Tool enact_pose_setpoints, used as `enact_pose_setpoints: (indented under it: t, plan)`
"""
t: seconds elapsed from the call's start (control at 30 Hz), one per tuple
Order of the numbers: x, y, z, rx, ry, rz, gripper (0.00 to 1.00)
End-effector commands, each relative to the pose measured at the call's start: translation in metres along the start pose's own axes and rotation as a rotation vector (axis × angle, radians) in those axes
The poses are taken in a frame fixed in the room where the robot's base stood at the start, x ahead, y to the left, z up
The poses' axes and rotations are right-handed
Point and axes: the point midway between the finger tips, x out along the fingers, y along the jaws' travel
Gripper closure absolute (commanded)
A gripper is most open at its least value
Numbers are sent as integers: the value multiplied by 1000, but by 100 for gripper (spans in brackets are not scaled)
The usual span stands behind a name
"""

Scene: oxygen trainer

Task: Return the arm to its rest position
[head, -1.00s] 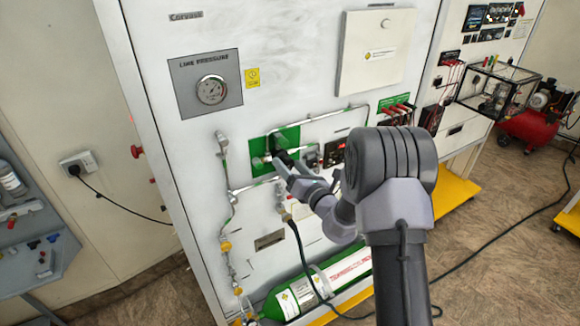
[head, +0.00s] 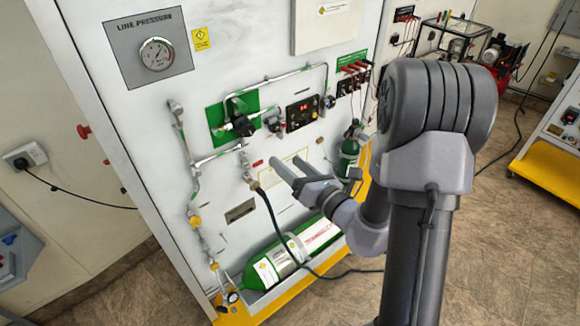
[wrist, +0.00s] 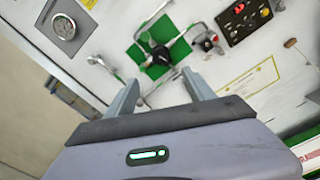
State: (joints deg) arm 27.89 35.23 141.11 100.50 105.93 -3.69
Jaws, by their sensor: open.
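My gripper (head: 287,175) is open and empty in front of the white panel (head: 110,115), below and to the right of a black valve knob (head: 242,126) on a green plate (head: 215,116). In the wrist view the two fingers of my gripper (wrist: 162,92) stand apart with nothing between them. The black knob (wrist: 160,54) and green plate (wrist: 180,48) lie beyond the fingertips there. My arm reaches in from the right and hides part of the panel's right side.
A line pressure gauge (head: 156,54) is at upper left, and a display box (head: 301,113) sits right of the knob. A green cylinder (head: 290,255) lies on the low yellow-edged shelf. A black hose (head: 275,225) hangs before the panel. Open floor (head: 510,235) lies at right.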

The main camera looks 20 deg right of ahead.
Motion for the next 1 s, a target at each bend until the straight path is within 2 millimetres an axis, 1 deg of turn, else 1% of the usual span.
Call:
enact_pose_setpoints:
  t: [0.37,0.43,0.47,0.53,0.57,0.6,0.63,0.67,0.7,0.73,0.77,0.8,0.83,0.87,0.9,0.97,1.0]
  plan:
    - [0,0,0,0,0,0,38]
    - [1,5,-2,-12,7,19,38]
    - [2,13,-5,-29,19,48,38]
    - [4,50,-20,-114,74,180,38]
    - [2,72,-31,-175,111,262,38]
    - [-5,106,-51,-280,172,391,38]
    - [-16,132,-69,-376,222,496,38]
    - [-30,154,-89,-482,275,600,38]
    - [-55,178,-118,-641,346,735,38]
    - [-76,189,-140,-775,399,833,38]
    - [-98,195,-164,-923,453,926,38]
    - [-129,193,-194,-1145,522,1042,38]
    - [-150,184,-214,-1327,571,1116,38]
    - [-168,170,-229,-1507,615,1175,38]
    - [-186,150,-240,-1735,663,1227,38]
    - [-201,122,-244,-2038,717,1259,38]
    - [-206,108,-240,-2204,742,1257,38]
